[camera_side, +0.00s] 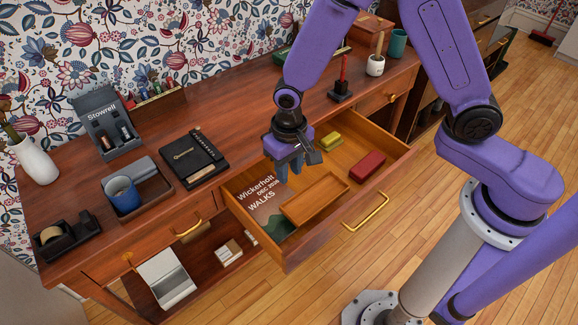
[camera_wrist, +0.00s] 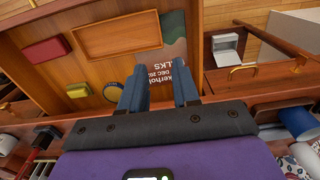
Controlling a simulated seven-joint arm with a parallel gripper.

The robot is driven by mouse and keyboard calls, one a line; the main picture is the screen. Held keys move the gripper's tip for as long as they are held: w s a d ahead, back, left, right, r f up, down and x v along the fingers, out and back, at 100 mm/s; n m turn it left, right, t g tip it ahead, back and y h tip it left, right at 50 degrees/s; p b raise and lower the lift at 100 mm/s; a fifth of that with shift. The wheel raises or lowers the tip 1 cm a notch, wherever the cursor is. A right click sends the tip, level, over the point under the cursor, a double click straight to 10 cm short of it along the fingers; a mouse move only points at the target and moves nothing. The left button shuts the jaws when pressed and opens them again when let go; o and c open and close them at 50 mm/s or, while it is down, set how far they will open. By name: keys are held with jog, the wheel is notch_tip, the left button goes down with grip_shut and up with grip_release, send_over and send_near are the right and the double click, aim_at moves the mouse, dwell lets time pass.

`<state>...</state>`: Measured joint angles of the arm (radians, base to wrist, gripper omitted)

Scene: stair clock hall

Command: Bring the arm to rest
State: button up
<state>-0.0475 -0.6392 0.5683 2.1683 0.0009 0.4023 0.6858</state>
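My gripper (camera_side: 289,170) hangs fingers-down over the open drawer (camera_side: 378,183) of the wooden desk. In the wrist view its two blue fingers (camera_wrist: 159,68) stand apart with nothing held between them. Behind them lies the printed "Wickerholt WALKS" booklet (camera_side: 263,202), partly covered by the fingers in the wrist view (camera_wrist: 174,38). My purple arm reaches in from the right side. The height of the fingertips above the drawer contents is hard to judge.

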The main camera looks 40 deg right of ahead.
dwell(0.3)
jog(key=s+d+r+n, duration=0.6)
jog(key=s+d+r, duration=0.1)
jog(key=s, duration=0.3)
jog(key=s+d+r+n, duration=0.6)
jog(key=s+d+r, duration=0.2)
jog(key=s, duration=0.3)
jog(key=shift+r+n, duration=0.25)
jog(key=shift+n, duration=0.05)
